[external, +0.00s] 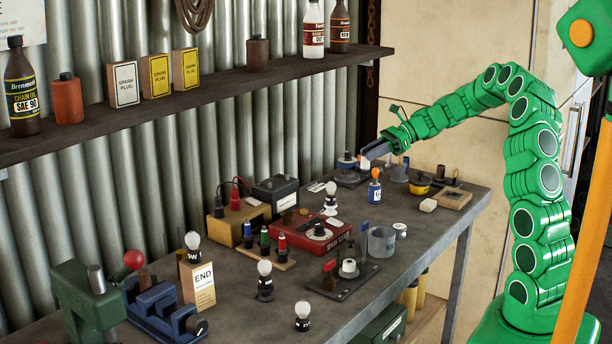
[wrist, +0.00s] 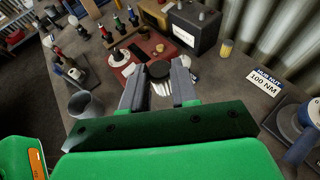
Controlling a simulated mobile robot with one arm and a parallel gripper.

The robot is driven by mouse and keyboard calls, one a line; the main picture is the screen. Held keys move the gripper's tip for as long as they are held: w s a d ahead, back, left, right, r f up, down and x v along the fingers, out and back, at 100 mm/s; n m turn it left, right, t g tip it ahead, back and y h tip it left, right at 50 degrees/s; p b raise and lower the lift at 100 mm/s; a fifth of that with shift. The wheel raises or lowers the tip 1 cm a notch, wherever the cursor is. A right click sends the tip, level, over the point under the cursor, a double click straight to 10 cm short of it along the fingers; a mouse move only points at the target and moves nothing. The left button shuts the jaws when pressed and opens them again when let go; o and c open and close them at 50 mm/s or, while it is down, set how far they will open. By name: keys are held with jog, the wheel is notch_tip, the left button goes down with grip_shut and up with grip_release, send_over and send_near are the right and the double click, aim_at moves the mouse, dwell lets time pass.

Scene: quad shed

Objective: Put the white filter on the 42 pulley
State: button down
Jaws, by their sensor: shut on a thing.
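The white filter (wrist: 162,88), with pleated white sides and a dark round end (wrist: 159,69), sits between the two grey fingers of my gripper (wrist: 160,76) in the wrist view. My gripper (external: 376,150) is shut on it at the far end of the bench. A small white part of the filter (external: 365,163) shows below the fingers in the external view. It appears held above the bench. I cannot read a 42 on any pulley. A blue and grey round piece (external: 347,171) stands just left of the gripper and also shows at the wrist view's right edge (wrist: 311,116).
A red case (external: 303,242) lies mid-bench, with a dark battery (external: 276,190) behind it. A grey cup (external: 382,244), bulbs on stands and a dark stand (external: 345,284) crowd the front. A yellow-topped pot (external: 418,187) and wooden tray (external: 453,198) are at right. A shelf (external: 215,92) runs above.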

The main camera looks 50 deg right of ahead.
jog(key=s+a+r, duration=0.1)
jog(key=s+a, duration=0.4)
jog(key=s, duration=1)
jog(key=s+a, duration=0.4)
jog(key=s, duration=1)
send_over(399, 231)
jog(key=d, duration=0.4)
jog(key=shift+f, duration=4.7)
jog(key=shift+s+a+f, duration=0.15)
jog(key=shift+f, duration=1.45)
jog(key=shift+f, duration=0.15)
jog(key=c, duration=0.9)
grip_release()
jog(key=shift+o, duration=0.2)
